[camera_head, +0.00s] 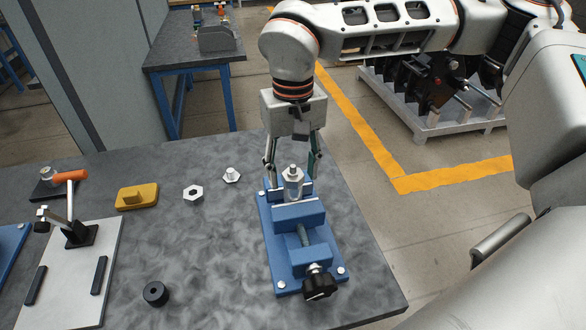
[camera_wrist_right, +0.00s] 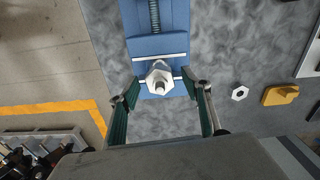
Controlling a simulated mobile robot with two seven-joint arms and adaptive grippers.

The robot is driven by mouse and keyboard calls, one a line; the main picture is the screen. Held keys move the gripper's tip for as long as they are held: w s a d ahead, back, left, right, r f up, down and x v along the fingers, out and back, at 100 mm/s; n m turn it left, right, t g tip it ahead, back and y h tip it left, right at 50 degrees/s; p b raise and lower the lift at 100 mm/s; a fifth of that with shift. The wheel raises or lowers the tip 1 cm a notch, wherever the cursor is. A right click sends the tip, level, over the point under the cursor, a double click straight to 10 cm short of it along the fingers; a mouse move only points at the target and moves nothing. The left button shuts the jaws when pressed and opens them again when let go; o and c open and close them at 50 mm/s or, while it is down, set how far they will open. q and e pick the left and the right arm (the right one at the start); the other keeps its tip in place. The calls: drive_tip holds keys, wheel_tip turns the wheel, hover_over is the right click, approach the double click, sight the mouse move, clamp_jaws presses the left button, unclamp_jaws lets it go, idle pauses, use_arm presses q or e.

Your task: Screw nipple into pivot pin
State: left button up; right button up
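A silver metal part with a hex collar and a short upright tip (camera_head: 293,177) stands in the jaws of a blue vise (camera_head: 285,256). It also shows in the right wrist view (camera_wrist_right: 158,82), seen from above. I cannot tell whether it is the pivot pin alone or has the nipple on it. My right gripper (camera_head: 291,172) points down over the back of the vise. Its two green-sided fingers are spread on either side of the hex part, with visible gaps, so it is open and empty. My left gripper is in neither view.
A small flanged hex fitting (camera_head: 231,176), a hex nut (camera_head: 193,193), a yellow block (camera_head: 137,197) and a black ring (camera_head: 156,294) lie left of the vise. A toggle clamp with an orange handle (camera_head: 70,176) stands on a white plate. The table's right edge is close to the vise.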

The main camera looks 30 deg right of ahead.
wheel_tip(320, 180, up, 11)
drive_tip(key=shift+f, duration=0.2)
drive_tip(key=shift+r, duration=0.7)
